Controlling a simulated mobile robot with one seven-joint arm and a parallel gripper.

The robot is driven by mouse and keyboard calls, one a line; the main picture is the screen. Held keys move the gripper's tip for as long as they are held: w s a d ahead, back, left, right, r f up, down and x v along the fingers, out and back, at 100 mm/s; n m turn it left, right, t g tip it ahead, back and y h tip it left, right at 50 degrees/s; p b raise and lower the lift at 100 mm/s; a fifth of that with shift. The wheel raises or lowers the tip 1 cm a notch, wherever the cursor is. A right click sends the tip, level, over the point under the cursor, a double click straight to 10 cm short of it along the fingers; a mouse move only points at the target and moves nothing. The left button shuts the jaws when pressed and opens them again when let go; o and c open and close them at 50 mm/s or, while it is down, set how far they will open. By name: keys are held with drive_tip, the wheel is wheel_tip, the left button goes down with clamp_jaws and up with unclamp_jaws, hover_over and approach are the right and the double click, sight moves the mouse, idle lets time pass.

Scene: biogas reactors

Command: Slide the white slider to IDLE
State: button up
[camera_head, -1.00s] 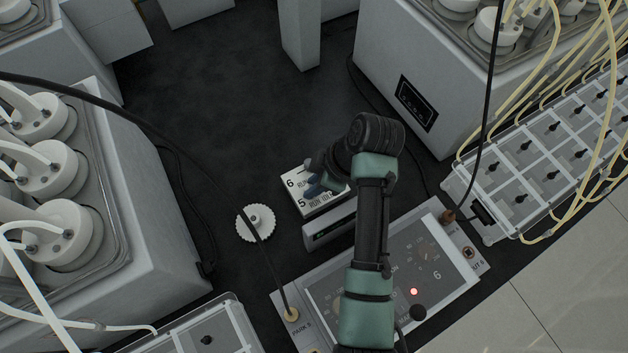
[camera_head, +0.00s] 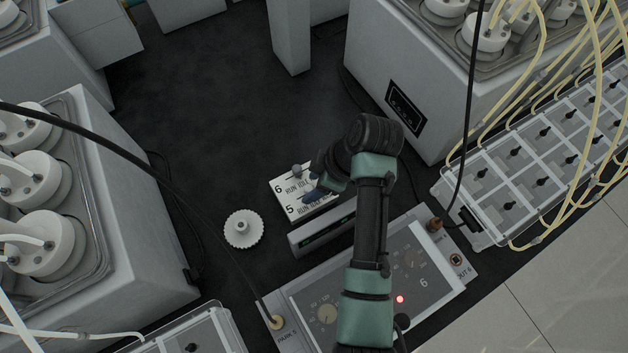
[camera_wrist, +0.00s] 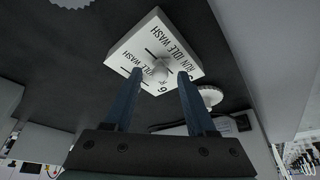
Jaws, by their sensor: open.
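The white slider panel (camera_head: 291,206) lies on the dark bench, with rows numbered 5 and 6 and RUN, IDLE and WASH lettering. My gripper (camera_head: 305,183) is over it, its blue fingers covering part of the lettering. In the wrist view, the panel (camera_wrist: 125,55) is tilted beyond the fingertips. A pale slider knob (camera_wrist: 157,71) shows between the two open fingers (camera_wrist: 160,74), with a gap on each side. I cannot tell how far the fingers reach down around it, nor its exact mark. The head view hides this knob behind my gripper.
A white toothed disc (camera_head: 243,230) lies left of the panel. A grey bar-shaped box (camera_head: 322,232) with green lights stands just in front. A control console (camera_head: 325,310) is nearer, under my arm. A black cable (camera_head: 215,220) crosses the left side. Reactor housings (camera_head: 120,235) flank the bench.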

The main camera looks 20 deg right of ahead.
drive_tip(key=p+v, duration=0.4)
drive_tip(key=v, duration=0.9)
drive_tip(key=shift+d+f, duration=0.1)
